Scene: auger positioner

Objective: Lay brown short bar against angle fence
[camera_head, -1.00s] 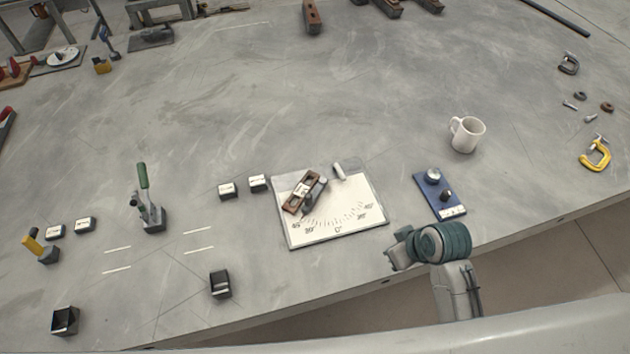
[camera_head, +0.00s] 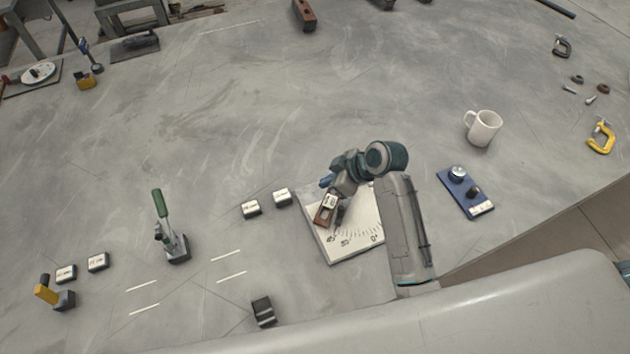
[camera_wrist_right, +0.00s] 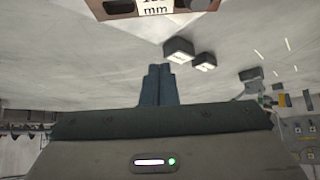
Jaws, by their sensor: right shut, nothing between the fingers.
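A brown bar with a white label (camera_head: 323,213) lies tilted on the white angle-scale plate (camera_head: 352,250). A grey piece, seemingly the angle fence (camera_head: 340,212), is close along its right side; I cannot tell whether they touch. In the right wrist view the brown bar (camera_wrist_right: 116,8) shows at the top edge with holes and an "mm" label. My right gripper (camera_head: 326,182) is shut and empty, just beyond the bar's far end and above the plate's far left part. Its blue fingers (camera_wrist_right: 158,85) are together in the wrist view. My right arm hides the plate's right part. My left gripper is not in view.
Two small labelled blocks (camera_head: 251,208) stand left of the plate. A green-handled clamp (camera_head: 168,230) is further left. A blue fixture (camera_head: 466,192) and a white mug (camera_head: 483,128) are on the right. The table's middle back is clear.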

